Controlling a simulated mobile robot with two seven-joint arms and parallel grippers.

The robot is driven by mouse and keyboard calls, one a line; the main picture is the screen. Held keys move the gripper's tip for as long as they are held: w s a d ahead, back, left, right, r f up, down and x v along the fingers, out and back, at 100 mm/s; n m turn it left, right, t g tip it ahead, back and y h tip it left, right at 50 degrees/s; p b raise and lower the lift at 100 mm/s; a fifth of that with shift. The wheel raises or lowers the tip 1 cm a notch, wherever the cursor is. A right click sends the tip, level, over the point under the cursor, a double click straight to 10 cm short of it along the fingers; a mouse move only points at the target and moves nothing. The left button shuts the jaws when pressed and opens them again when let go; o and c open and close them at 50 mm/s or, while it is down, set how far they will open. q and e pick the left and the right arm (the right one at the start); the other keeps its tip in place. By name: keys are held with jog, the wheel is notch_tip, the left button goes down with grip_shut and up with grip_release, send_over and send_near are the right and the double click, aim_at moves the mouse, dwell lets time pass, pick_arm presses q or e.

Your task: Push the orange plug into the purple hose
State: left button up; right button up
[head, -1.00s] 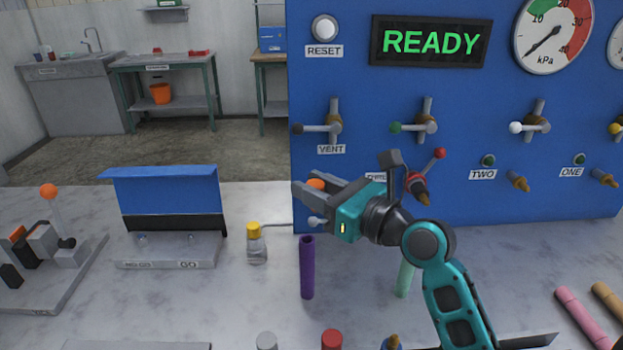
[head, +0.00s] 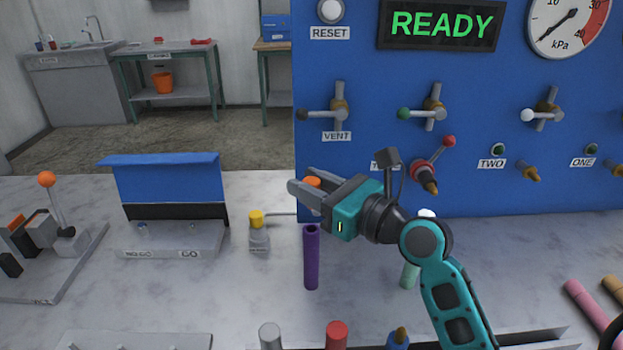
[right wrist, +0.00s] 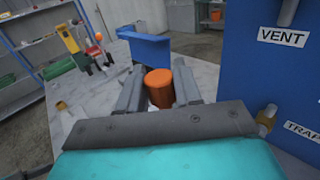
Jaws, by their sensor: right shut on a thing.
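My right gripper (head: 308,192) is shut on the orange plug (head: 313,182), which shows between the two grey fingers. In the right wrist view the orange plug (right wrist: 159,88) sits between the fingertips, its broad orange end facing the camera. The purple hose (head: 311,258) stands upright with its open end up, just below the gripper and plug in the head view. A gap shows between the plug and the hose mouth. The plug's lower part is mostly hidden by the near finger. My left gripper is not in view.
The blue panel (head: 450,185) with valves and a gauge stands behind the arm. A yellow-capped bottle (head: 258,235) is left of the hose. A pale green hose (head: 410,272) stands to the right, partly behind my arm. Grey and red (head: 337,335) capped items stand in front.

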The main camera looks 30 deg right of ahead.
jog(key=shift+f+b, duration=0.75)
jog(key=shift+f, duration=0.9)
jog(key=shift+p, duration=0.55)
jog(key=shift+r, duration=0.1)
jog(key=shift+p, duration=0.4)
